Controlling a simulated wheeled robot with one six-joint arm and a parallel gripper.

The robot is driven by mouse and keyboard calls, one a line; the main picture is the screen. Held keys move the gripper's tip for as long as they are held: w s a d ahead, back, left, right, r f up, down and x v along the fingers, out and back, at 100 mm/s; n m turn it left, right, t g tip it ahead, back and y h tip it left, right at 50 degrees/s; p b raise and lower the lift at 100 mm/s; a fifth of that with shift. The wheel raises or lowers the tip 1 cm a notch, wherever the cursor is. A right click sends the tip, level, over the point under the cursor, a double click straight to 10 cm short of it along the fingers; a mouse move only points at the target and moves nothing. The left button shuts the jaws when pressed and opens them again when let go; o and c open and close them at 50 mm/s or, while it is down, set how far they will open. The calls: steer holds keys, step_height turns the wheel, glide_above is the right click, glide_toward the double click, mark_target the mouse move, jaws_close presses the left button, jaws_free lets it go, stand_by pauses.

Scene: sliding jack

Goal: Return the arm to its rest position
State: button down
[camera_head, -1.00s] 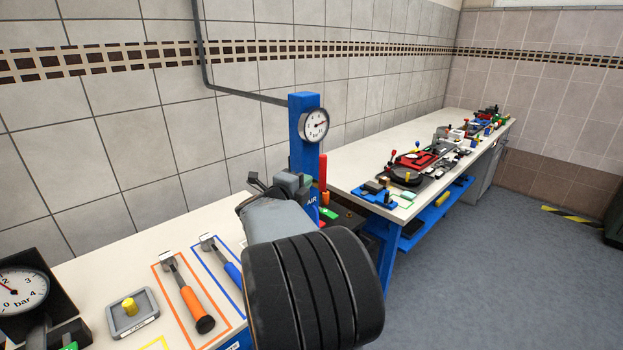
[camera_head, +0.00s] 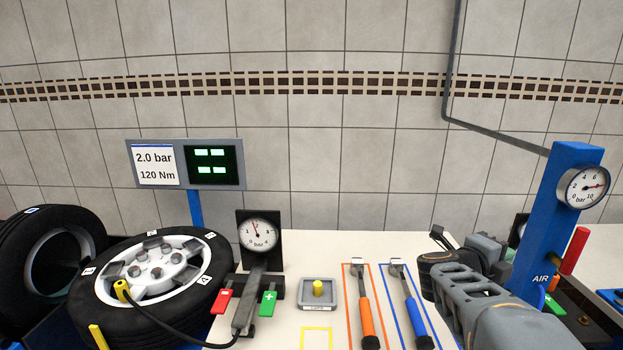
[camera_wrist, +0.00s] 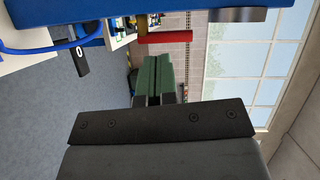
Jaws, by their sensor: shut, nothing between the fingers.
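My gripper (camera_head: 488,247) is at the right in the head view, behind my grey arm and just left of the blue air post (camera_head: 556,215). In the wrist view my gripper (camera_wrist: 153,72) shows two green fingers side by side, shut with nothing between them. It points past the post into open room and appears above the bench. My arm hides part of the bench top and the base of the post.
A tyre and wheel (camera_head: 155,275) lie at the left below a display (camera_head: 187,164). A gauge stand (camera_head: 260,240), a small grey tray (camera_head: 319,293), an orange-handled tool (camera_head: 367,315) and a blue-handled tool (camera_head: 412,310) are on the bench (camera_head: 310,255). A red handle (camera_head: 574,250) is by the post.

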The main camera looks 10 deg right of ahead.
steer(key=w+a+f+n+t+y, duration=0.35)
steer(key=a+n+y, duration=0.3)
steer(key=n, duration=0.25)
steer(key=w+a+f+n+t+y, duration=0.3)
steer(key=w+a+n+t+y, duration=0.2)
steer(key=a+n, duration=0.25)
steer(key=s+a+f+n+g+y, duration=0.2)
steer(key=s+a+f+n+g, duration=0.2)
steer(key=s+a+n, duration=0.2)
steer(key=s+a+f+n+g+y, duration=0.3)
steer(key=s+a+f+n+g, duration=0.1)
steer(key=s+a+n, duration=0.3)
steer(key=s+n+g, duration=0.1)
steer(key=s+n, duration=0.1)
steer(key=s, duration=0.1)
steer(key=shift+s+n, duration=0.15)
steer(key=shift+n, duration=0.2)
